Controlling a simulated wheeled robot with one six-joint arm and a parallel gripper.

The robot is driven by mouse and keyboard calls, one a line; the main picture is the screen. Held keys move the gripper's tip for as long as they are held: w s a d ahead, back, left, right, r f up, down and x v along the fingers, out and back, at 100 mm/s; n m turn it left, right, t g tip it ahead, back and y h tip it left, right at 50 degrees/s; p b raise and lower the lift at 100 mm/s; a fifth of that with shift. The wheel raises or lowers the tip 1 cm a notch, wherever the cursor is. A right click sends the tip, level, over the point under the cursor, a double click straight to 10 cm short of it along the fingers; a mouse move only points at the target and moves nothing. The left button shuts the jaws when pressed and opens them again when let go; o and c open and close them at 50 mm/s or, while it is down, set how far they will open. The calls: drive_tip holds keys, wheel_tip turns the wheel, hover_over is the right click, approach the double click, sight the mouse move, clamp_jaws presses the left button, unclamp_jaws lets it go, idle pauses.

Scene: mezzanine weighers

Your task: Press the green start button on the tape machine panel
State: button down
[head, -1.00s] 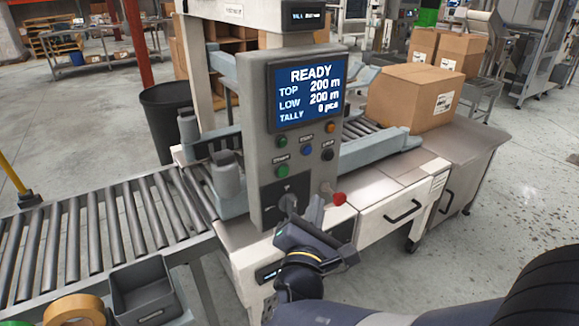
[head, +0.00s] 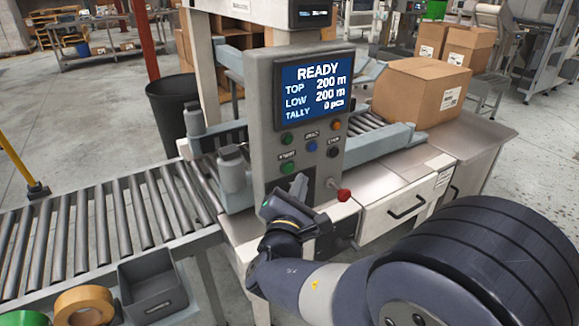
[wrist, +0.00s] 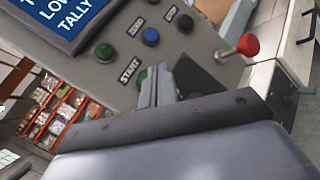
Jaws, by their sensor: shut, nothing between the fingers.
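The tape machine panel (head: 262,180) is a grey upright box with a blue screen (head: 315,90) reading READY. The green start button (head: 289,168) is at its lower left, under a START label. My gripper (head: 300,184) is shut and empty, its fingertips in front of the panel just below and right of that button. In the wrist view the fingertips (wrist: 155,76) partly cover the start button (wrist: 141,76), leaving a green edge showing beside the label. I cannot tell whether they touch it. The button shows no visible light.
Another green button (head: 287,139), a blue button (head: 311,146), an orange button (head: 336,126) and a black button (head: 333,152) sit nearby. A red knob (head: 343,194) sticks out at lower right. A roller conveyor (head: 100,225) runs left; a carton (head: 420,92) stands behind right.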

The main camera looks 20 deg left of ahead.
drive_tip(key=shift+w+a, duration=0.55)
drive_tip(key=shift+a, duration=0.1)
drive_tip(key=shift+a, duration=0.1)
idle(1.6)
drive_tip(key=shift+w+a+b, duration=0.25)
drive_tip(key=shift+w+b, duration=0.05)
drive_tip(key=shift+w+a, duration=0.25)
drive_tip(key=shift+a, duration=0.05)
idle(0.7)
drive_tip(key=shift+d, duration=0.1)
drive_tip(key=shift+s+d+b, duration=0.55)
drive_tip(key=shift+b, duration=0.05)
idle(0.3)
drive_tip(key=s+d+b, duration=0.1)
drive_tip(key=s+d, duration=0.2)
drive_tip(key=shift+s+d+b, duration=0.15)
drive_tip(key=shift+d+b, duration=0.15)
drive_tip(key=shift+d, duration=0.1)
